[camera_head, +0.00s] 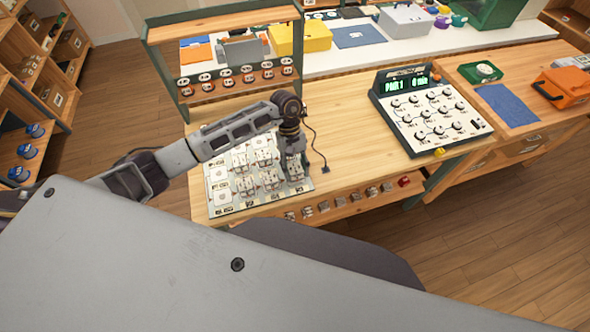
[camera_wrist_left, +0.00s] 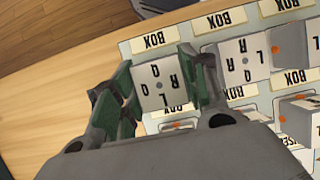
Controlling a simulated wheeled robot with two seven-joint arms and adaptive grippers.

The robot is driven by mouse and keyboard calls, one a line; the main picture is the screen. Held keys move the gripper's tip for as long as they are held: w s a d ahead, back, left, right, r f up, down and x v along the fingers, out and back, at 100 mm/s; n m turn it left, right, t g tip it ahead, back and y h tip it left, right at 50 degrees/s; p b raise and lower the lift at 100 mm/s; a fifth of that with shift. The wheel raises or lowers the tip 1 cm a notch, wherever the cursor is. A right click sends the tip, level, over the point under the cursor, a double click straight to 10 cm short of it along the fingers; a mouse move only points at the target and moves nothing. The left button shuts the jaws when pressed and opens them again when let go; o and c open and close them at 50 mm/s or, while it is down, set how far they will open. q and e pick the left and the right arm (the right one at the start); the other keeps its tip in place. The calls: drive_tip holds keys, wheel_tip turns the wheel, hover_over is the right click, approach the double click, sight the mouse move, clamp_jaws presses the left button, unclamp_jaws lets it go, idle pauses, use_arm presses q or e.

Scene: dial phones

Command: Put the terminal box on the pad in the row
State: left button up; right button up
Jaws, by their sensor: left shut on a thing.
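My left gripper (camera_head: 292,165) is over the right end of the white board (camera_head: 222,207) on the wooden bench. In the left wrist view its green-lined fingers (camera_wrist_left: 164,84) are shut on a white terminal box (camera_wrist_left: 158,86) marked with letters and a grey dot. The held box is over the board beside a pad labelled BOX (camera_wrist_left: 154,40). I cannot tell whether it touches the board. Other white boxes (camera_wrist_left: 243,58) stand on the board beside it, some with orange dots. My right gripper is not in view.
A wooden rack (camera_head: 152,75) with several round sockets stands behind the board. A black cable (camera_head: 316,152) lies right of my gripper. A dial panel (camera_head: 432,115) with a green display stands farther right. Bare bench lies between.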

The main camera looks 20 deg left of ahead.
use_arm(q)
drive_tip(key=shift+f, duration=0.55)
drive_tip(key=shift+f, duration=0.25)
drive_tip(key=o, duration=1.1)
drive_tip(key=shift+o, duration=0.2)
drive_tip(key=shift+r, duration=0.2)
drive_tip(key=shift+w+a+r, duration=0.15)
drive_tip(key=shift+w+r, duration=0.1)
drive_tip(key=shift+r, duration=0.35)
drive_tip(key=b+v, duration=0.2)
drive_tip(key=v, duration=0.8)
drive_tip(key=shift+r+b, duration=0.35)
